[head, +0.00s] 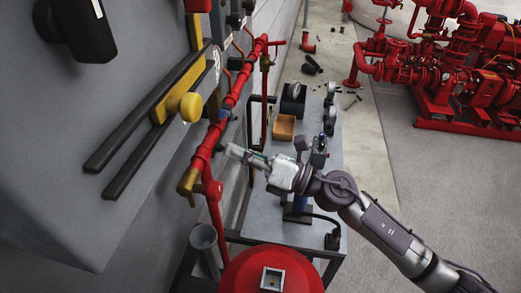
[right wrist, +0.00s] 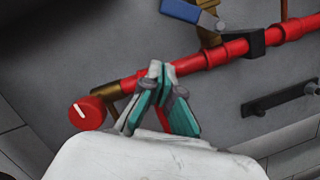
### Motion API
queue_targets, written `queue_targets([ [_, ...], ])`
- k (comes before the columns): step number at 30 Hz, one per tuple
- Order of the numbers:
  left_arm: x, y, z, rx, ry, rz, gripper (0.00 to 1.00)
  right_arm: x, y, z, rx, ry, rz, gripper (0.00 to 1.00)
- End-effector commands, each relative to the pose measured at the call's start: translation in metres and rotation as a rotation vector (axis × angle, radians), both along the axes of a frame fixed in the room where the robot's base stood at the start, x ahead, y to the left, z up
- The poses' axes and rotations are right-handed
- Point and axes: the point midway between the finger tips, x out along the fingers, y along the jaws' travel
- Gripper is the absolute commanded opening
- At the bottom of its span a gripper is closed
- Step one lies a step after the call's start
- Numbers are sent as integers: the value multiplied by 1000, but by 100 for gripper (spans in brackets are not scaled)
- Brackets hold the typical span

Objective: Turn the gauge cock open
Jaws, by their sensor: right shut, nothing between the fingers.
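A brass cock with a blue lever (right wrist: 187,12) sits on the red wall pipe in the right wrist view, at the top edge and partly cut off. The blue lever also shows in the head view (head: 223,114), beside the red pipe. I take it for the gauge cock; its exact position is hard to tell. My right gripper (head: 232,151) is shut and empty, close to the lower part of the pipe and below the blue lever. Its fingertips (right wrist: 156,68) meet in front of the pipe in the right wrist view, apart from the lever. My left gripper is out of view.
The red pipe (right wrist: 205,58) runs along the grey wall, with a brass fitting and a round red knob (right wrist: 87,113) at its lower end. A grey cabinet with a yellow handle (head: 183,80) stands left. A bench (head: 262,222) with tools stands behind my right arm.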

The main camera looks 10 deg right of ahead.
Motion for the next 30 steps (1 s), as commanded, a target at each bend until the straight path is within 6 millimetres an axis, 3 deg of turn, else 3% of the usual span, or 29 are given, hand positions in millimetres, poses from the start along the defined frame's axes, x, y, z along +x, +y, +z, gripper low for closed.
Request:
queue_targets([
  [3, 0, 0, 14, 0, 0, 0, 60, 11, 22, 10, 3, 1, 1, 0],
  [12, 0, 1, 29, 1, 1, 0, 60, 30, 12, 35, 0, 0, 0, 0],
  [30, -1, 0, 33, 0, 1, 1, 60, 38, 11, 39, 8, 25, -1, 0],
])
